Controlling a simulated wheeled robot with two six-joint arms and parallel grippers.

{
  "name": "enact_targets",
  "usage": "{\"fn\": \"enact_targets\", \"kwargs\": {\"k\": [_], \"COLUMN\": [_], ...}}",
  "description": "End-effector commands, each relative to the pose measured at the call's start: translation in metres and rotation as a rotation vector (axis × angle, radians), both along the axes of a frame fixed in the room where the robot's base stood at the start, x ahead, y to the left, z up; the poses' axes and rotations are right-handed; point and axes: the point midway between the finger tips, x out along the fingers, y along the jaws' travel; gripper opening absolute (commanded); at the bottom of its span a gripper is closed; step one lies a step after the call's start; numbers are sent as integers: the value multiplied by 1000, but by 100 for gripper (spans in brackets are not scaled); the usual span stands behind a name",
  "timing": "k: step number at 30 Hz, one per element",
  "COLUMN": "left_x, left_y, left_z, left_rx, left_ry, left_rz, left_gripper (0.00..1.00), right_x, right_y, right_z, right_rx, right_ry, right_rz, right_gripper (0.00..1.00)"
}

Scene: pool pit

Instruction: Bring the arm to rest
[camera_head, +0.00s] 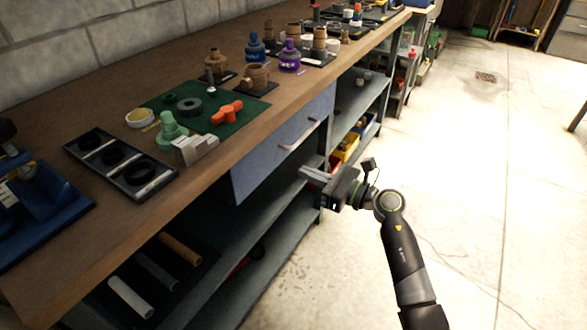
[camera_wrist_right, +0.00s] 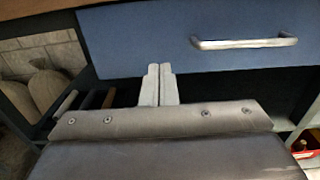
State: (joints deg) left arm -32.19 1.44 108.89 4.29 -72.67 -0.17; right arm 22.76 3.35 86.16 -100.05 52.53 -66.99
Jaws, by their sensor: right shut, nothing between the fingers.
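My right gripper (camera_head: 303,171) is in front of the workbench, beside the blue drawer (camera_head: 275,143) and apart from the bench top. In the right wrist view its two fingers (camera_wrist_right: 158,70) are together with nothing between them. The drawer front (camera_wrist_right: 190,40) with its metal handle (camera_wrist_right: 245,43) fills the upper part of that view, and the handle lies to the right of the fingers. The drawer looks shut. My left gripper does not show in either view.
The wooden bench top (camera_head: 105,221) carries a green mat (camera_head: 238,124) with parts on it, a black tray (camera_head: 152,191) with rings, and a blue fixture (camera_head: 45,205). Shelves (camera_head: 262,236) lie below. Open concrete floor (camera_head: 480,190) is to the right.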

Motion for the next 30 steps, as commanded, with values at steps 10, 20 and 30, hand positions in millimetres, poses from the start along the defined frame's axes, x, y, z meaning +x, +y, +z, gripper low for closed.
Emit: {"fn": "enact_targets", "kwargs": {"k": [10, 20, 30], "left_x": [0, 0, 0], "left_y": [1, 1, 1], "left_z": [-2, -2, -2], "left_rx": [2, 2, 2], "left_ry": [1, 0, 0], "left_rz": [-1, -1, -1], "left_gripper": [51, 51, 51], "right_x": [-25, -28, -49], "right_y": [-36, -54, -169], "right_z": [-1, 1, -44], "right_rx": [0, 204, 1092], "right_ry": [1, 85, 499], "right_rz": [0, -102, -564], "right_gripper": [0, 0, 0]}}
